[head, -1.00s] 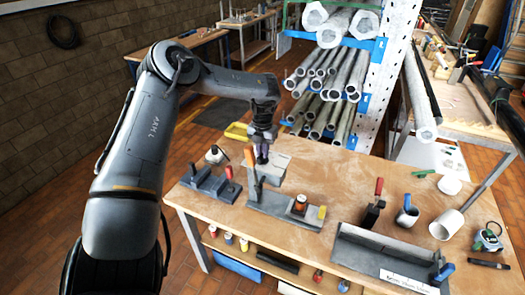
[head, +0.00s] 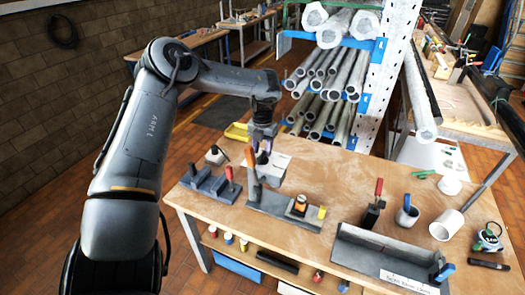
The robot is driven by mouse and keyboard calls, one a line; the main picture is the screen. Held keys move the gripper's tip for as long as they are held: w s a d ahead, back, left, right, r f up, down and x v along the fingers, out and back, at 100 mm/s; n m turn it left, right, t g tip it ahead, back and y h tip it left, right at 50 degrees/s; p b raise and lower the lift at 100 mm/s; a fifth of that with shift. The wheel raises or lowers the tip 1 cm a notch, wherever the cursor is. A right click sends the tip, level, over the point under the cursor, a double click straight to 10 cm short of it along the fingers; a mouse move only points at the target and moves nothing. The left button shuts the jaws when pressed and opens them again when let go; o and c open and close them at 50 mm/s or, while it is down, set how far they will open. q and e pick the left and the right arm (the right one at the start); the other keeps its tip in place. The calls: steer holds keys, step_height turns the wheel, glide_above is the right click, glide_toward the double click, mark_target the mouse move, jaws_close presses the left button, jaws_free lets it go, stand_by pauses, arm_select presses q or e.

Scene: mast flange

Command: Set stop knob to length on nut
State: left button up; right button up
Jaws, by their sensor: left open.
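My left gripper (head: 263,153) is open and points down above a grey block (head: 270,172) at the back of the bench fixture. It partly covers the block, and I cannot tell whether it touches it. The fixture (head: 268,203) is a long grey base with an upright orange-handled lever (head: 251,160) at its left end. An orange knob-like part with a dark top (head: 300,204) stands near its right end, beside a small yellow piece (head: 322,212). Which part is the stop knob, and where the nut is, I cannot tell for certain. My right gripper is not in view.
A grey fixture with dark and red handles (head: 209,185) stands left. A pipe rack (head: 372,90) rises behind.

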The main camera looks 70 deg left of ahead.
mark_target(262, 154)
arm_select(q)
step_height(262, 154, up, 10)
steer(key=shift+f, duration=0.25)
stand_by(0.3)
